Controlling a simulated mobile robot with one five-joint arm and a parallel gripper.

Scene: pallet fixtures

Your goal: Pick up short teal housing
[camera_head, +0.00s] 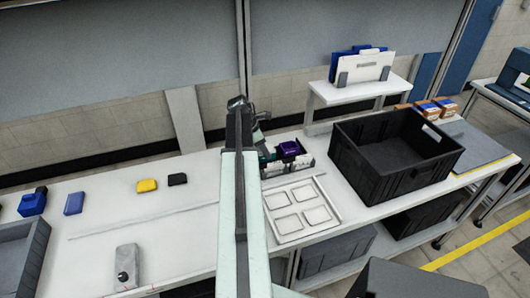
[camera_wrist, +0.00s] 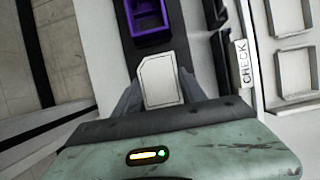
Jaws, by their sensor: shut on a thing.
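My gripper (camera_wrist: 160,92) is shut on a pale, flat-faced piece (camera_wrist: 159,79) with one cut corner, between its two grey fingers in the wrist view. Only its pale face shows; I cannot see teal on it or tell its height. The piece is over or in a dark fixture strip (camera_wrist: 128,41); I cannot tell if it touches. A purple open housing (camera_wrist: 148,18) sits just beyond it in the strip. In the head view the purple housing (camera_head: 289,148) shows right of my arm, which mostly hides my gripper and the held piece.
A white tray with square recesses (camera_head: 299,232) lies in front of the fixture. A large black crate (camera_head: 349,160) stands to the right. Yellow (camera_head: 147,185), black (camera_head: 177,179) and blue (camera_head: 74,203) blocks lie left. A CHECK label (camera_wrist: 243,63) is beside the strip.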

